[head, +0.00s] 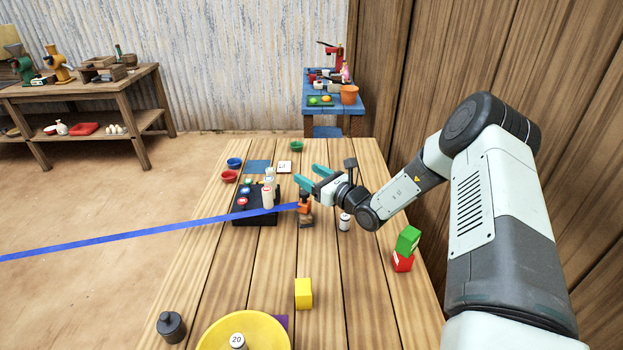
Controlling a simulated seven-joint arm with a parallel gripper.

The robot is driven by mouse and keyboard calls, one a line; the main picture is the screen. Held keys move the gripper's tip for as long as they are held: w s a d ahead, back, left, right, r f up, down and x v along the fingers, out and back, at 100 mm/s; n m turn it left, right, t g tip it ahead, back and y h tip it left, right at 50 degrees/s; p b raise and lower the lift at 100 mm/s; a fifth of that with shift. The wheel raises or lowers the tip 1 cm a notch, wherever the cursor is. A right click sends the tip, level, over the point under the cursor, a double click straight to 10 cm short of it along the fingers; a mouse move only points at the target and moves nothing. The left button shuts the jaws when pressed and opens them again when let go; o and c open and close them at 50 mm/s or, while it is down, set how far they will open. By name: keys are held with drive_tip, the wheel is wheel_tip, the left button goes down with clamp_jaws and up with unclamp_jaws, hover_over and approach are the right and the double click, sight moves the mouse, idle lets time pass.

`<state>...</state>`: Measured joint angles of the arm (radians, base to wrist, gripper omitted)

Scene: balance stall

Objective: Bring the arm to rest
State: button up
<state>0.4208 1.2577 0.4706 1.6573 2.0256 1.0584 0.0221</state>
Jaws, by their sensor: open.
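My gripper (308,178) has teal fingers that are spread apart with nothing between them. It is above the middle of the wooden table (280,260), at the right edge of a black tray (262,217) with several small items on it. My arm reaches in from the right side of the picture, bent at the elbow. A small orange-and-dark object (305,213) stands just below the gripper, and part of it may be hidden. A white cylinder with a dark top (344,223) stands right of that, under the wrist.
Green (408,239) and red (402,262) blocks are stacked at the table's right. A yellow block (303,293), yellow pan (260,328) and dark weight (171,326) are in front. A blue strip (150,234) crosses the left. A wooden wall (500,60) stands close on the right.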

drive_tip(key=s+a+r+n+g+h, duration=0.1)
drive_tip(key=s+a+r+n+g, duration=0.2)
drive_tip(key=s+r+n+g, duration=0.5)
drive_tip(key=s+a+r+n+g+h, duration=0.1)
drive_tip(key=s+a+r+n+g, duration=0.2)
drive_tip(key=s+r+n, duration=0.8)
drive_tip(key=s+d+r+n+t+h, duration=0.1)
drive_tip(key=s+d+r+n+h, duration=0.3)
drive_tip(key=s+d, duration=0.4)
drive_tip(key=s+d+r+n+t+h, duration=0.2)
drive_tip(key=s+d+r+n+h, duration=0.2)
drive_tip(key=s+d, duration=0.4)
drive_tip(key=s+r+h, duration=0.1)
drive_tip(key=s+h, duration=0.1)
drive_tip(key=s, duration=0.5)
drive_tip(key=shift+r+t+h, duration=0.3)
drive_tip(key=shift+s, duration=0.1)
